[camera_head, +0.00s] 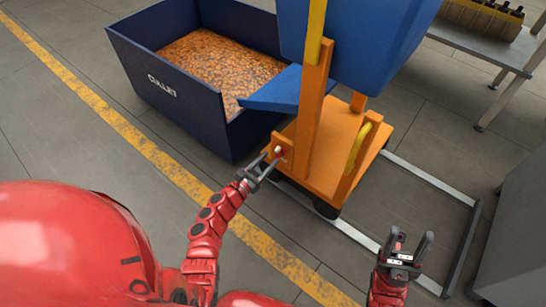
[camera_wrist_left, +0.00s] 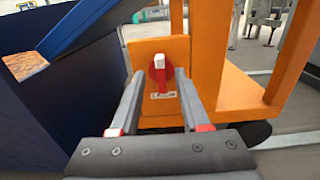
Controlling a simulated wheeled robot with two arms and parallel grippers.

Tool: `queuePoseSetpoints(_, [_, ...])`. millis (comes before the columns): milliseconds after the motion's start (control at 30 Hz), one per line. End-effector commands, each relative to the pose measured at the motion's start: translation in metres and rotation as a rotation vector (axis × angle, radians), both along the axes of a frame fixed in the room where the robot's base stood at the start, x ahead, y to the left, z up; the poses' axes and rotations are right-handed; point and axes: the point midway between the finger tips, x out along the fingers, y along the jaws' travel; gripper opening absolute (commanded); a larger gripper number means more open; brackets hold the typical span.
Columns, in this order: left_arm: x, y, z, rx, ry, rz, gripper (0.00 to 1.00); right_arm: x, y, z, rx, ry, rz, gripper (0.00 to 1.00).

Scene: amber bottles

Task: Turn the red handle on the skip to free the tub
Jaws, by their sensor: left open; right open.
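The red handle (camera_wrist_left: 160,70) shows in the left wrist view on the orange frame of the wheeled skip, above a small label. It has a round red base and a pale tip. In the head view the handle (camera_head: 278,152) is small, at the frame's left side. My left gripper (camera_head: 262,165) is open in front of it; in the left wrist view the fingers (camera_wrist_left: 158,98) stand either side of the handle, and I cannot tell whether they touch it. The blue tub (camera_head: 350,40) sits upright on the orange skip frame (camera_head: 313,125). My right gripper (camera_head: 410,245) is open and empty at the lower right.
A dark blue bin (camera_head: 175,88) marked CULLET, full of amber pieces, stands left of the skip. A metal floor frame (camera_head: 430,178) surrounds the skip's right side. A table with a crate of bottles (camera_head: 482,18) is at the back right. Floor left of the yellow line is clear.

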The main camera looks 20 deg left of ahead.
Motion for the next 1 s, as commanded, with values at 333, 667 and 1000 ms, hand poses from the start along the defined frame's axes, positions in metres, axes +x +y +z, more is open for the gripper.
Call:
queuePoseSetpoints(333, [0.028,-0.011,0.001,0.001,-0.003,-0.003,0.46,0.001,0.002,-0.005,-0.013,0.003,0.006,0.52])
queuePoseSetpoints(667, [0.028,-0.011,0.0,0.001,-0.001,-0.002,0.26,0.001,0.002,-0.005,-0.012,0.004,0.005,0.52])
queuePoseSetpoints(1000, [0.028,-0.011,0.0,0.0,0.0,-0.002,0.0,0.001,0.002,-0.005,-0.012,0.003,0.004,0.52])
